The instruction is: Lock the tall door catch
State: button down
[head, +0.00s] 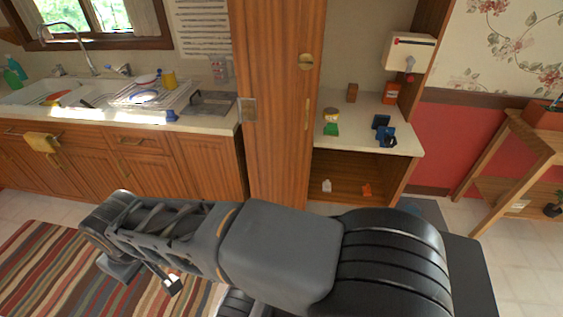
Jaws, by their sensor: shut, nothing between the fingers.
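The tall wooden door (278,130) stands upright in the middle of the head view, between the sink counter and the shelf unit. A round brass-coloured fitting (306,62) sits high on its right face. A narrow pale vertical piece (307,113) is lower on that face. A pale metal plate (247,110) is at its left edge. I cannot tell which of these is the catch or its lock state. My gripper (172,286) is low at the left, over the rug, well apart from the door. It is shut and empty, and partly hidden by my arm.
The sink counter (190,122) with a dish rack (150,95) is at the left. An open shelf unit (350,150) with small toys is right of the door. A wooden side table (520,135) is far right. The striped rug (50,260) is clear.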

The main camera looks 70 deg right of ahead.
aim_at(305, 61)
jog(key=z, duration=2.3)
